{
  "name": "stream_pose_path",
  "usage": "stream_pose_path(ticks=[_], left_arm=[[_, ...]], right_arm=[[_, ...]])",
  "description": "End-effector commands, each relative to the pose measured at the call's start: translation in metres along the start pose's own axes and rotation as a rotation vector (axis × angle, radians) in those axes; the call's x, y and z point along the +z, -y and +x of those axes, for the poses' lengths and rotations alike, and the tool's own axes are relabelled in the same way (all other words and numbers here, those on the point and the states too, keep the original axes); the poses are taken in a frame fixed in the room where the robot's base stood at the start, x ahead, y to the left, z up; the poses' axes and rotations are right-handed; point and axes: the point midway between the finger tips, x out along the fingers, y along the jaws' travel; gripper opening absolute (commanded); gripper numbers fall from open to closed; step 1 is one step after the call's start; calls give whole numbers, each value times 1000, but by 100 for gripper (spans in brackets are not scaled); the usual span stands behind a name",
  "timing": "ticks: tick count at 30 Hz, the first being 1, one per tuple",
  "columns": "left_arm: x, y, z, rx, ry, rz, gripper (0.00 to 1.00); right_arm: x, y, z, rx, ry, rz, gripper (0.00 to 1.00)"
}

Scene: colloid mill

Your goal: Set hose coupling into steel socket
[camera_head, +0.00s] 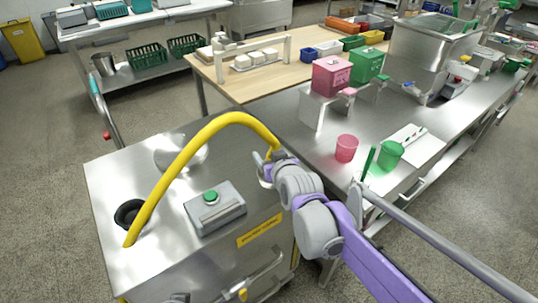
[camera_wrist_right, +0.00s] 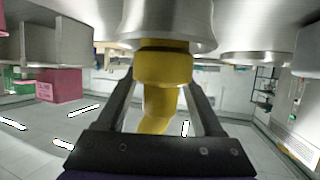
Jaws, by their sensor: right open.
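The yellow hose (camera_head: 190,150) arcs over the steel cabinet top, from its left end to my right gripper (camera_head: 268,162). In the right wrist view the hose coupling (camera_wrist_right: 163,68) is a thick yellow collar with the hose curving off it. The collar meets the rim of the round steel socket (camera_wrist_right: 168,22); how deep it sits is hidden. My right gripper (camera_wrist_right: 163,98) is open, with one finger on each side of the coupling and gaps visible beside the hose. In the head view my gripper and wrist hide the coupling. My left gripper is not in view.
A grey box with a green button (camera_head: 214,207) stands on the cabinet top, near a steel dome (camera_head: 181,152) and a black ring (camera_head: 129,213). The steel bench to the right holds a pink cup (camera_head: 346,148) and a green cup (camera_head: 390,154).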

Motion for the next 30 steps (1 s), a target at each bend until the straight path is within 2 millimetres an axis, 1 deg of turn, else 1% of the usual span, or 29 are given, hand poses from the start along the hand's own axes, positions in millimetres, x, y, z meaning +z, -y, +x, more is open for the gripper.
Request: stream_pose_path(ticks=[5, 12, 18, 21, 24, 30], left_arm=[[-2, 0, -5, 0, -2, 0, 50], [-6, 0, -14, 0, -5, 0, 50], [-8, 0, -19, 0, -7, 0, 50], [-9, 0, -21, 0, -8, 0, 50], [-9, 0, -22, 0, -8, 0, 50], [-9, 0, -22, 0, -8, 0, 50]], right_arm=[[-2, 0, -22, 0, 0, 0, 69], [-2, 0, -72, 0, 0, 0, 69], [-2, 0, -105, -1, 0, 0, 69], [-2, 0, -114, -1, 0, 0, 69], [-1, 0, -119, -1, 0, 0, 69], [1, -1, -121, 0, 4, 0, 69]])
